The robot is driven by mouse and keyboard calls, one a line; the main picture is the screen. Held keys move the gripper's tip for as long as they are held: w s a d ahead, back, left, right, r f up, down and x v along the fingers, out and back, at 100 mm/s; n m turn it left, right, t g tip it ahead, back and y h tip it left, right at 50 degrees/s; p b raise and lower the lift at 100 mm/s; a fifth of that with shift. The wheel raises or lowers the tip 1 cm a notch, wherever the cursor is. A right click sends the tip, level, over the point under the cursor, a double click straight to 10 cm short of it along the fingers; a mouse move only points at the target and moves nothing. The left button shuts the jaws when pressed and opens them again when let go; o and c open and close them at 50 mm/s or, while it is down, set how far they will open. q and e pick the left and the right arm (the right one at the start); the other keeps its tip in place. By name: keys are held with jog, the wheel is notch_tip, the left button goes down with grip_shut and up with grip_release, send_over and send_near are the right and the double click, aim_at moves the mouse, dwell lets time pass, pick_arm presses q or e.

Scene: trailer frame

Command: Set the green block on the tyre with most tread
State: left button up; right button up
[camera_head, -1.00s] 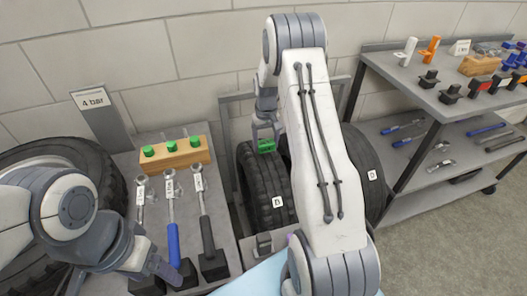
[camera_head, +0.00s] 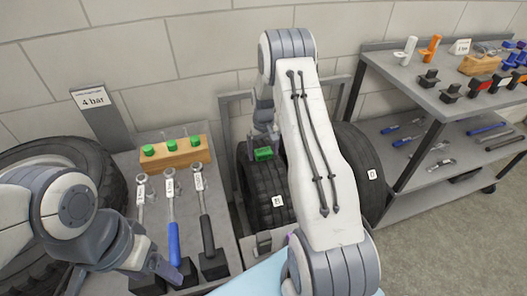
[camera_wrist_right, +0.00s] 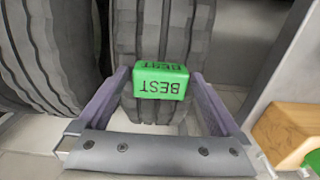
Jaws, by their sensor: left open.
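The green block (camera_head: 263,154), marked BEST, is at the top of the tyre with the white label (camera_head: 252,185), at the middle of the head view. In the right wrist view the block (camera_wrist_right: 161,81) lies between my right fingertips, against a grooved tyre tread (camera_wrist_right: 152,30). I cannot tell whether it touches the tyre. My right gripper (camera_head: 263,137) is shut on the block's sides. A second labelled tyre (camera_head: 368,150) stands to the right, partly hidden by my right arm. My left gripper (camera_head: 167,272) is open and empty at the lower left.
A grey bench (camera_head: 226,226) on the left holds torque wrenches and a wooden rack (camera_head: 185,158) with green pegs. Another tyre (camera_head: 60,150) stands by the 4 bar sign (camera_head: 93,101). A tool trolley (camera_head: 435,105) is at right, with clear floor before it.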

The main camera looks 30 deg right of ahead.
aim_at(263, 151)
jog(key=shift+r, duration=0.1)
notch_tip(263, 151, up, 12)
jog(key=s+a+r+n, duration=0.1)
jog(key=a+r, duration=0.2)
jog(key=a, duration=0.3)
jog(key=s+a+r+n, duration=0.2)
jog(key=a, duration=0.5)
jog(key=s+a+r+n, duration=0.35)
jog(key=s+a, duration=0.55)
jog(key=a, duration=0.3)
jog(key=s+a+n, duration=0.2)
jog(key=s+a, duration=0.1)
jog(key=s, duration=0.7)
jog(key=s+a+r+n+y, duration=0.1)
jog(key=s+a+n, duration=0.1)
jog(key=s, duration=0.8)
jog(key=shift+a, duration=0.45)
jog(key=shift+r, duration=0.1)
